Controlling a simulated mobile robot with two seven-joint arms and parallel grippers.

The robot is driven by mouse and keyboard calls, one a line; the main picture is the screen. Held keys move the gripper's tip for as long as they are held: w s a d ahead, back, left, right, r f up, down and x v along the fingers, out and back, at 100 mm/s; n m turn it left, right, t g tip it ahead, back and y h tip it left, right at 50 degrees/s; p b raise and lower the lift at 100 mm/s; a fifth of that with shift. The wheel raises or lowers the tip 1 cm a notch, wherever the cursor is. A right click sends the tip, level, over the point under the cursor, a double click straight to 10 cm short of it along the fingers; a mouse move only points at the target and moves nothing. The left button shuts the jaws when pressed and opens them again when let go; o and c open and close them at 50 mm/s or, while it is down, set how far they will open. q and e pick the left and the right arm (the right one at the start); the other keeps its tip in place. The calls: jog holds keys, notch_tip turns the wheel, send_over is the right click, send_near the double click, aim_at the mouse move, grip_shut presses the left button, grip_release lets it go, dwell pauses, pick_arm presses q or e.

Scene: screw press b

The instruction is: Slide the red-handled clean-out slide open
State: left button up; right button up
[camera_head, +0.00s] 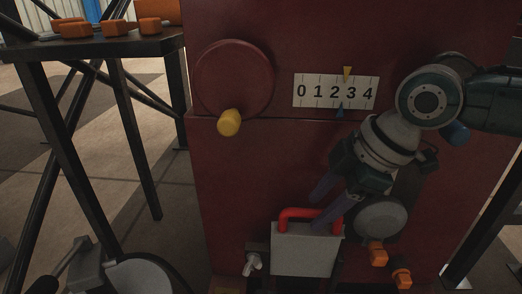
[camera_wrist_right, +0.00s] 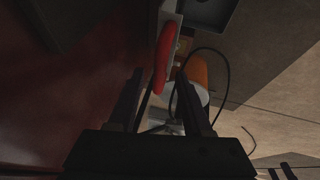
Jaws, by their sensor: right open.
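The clean-out slide is a pale grey plate (camera_head: 304,256) low on the front of the dark red machine, with a red bar handle (camera_head: 293,213) along its top. My right gripper (camera_head: 329,204) is open and points down at the handle from the upper right. In the right wrist view the handle (camera_wrist_right: 163,52) appears ahead of and partly between the open fingertips (camera_wrist_right: 158,76). No grip on it shows, and I cannot tell whether a finger touches it. The right end of the handle is partly hidden by a finger in the head view.
A red wheel (camera_head: 233,75) with a yellow knob (camera_head: 229,122) and a numbered scale (camera_head: 335,92) are above the slide. A grey tap (camera_head: 252,264) is left of it. Orange fittings (camera_head: 377,254) are at right. A dark table (camera_head: 100,47) with orange blocks stands at left.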

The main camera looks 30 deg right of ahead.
jog(key=shift+s+d+r+p, duration=0.1)
jog(key=shift+s+r+p, duration=0.05)
jog(key=shift+r+p, duration=0.5)
jog(key=s+d+p, duration=0.4)
jog(key=s+d, duration=0.2)
jog(key=s, duration=0.4)
jog(key=shift+s+d+f, duration=0.15)
jog(key=shift+f, duration=0.05)
jog(key=s+a+r+m+p, duration=0.1)
jog(key=s+a+r+p, duration=0.1)
jog(key=a+r+p, duration=0.65)
jog(key=s+a+r+m+y+p, duration=0.1)
jog(key=s+a+r+p, duration=0.15)
jog(key=r+p, duration=1.1)
jog(key=s+a+r+m+p, duration=0.1)
jog(key=a+r+p, duration=0.5)
jog(key=r+p, duration=0.45)
jog(key=s+d+r+m+h+p, duration=0.1)
jog(key=d+r+m+p, duration=0.1)
jog(key=r+p, duration=2.6)
jog(key=s+d+r+m+h+p, duration=0.1)
jog(key=r+m+p, duration=0.4)
jog(key=r+p, duration=2.4)
notch_tip(320, 180, up, 6)
jog(key=shift+s+d+f+g+h, duration=0.15)
jog(key=shift+s+d+g+h, duration=0.2)
jog(key=shift+s+h, duration=0.35)
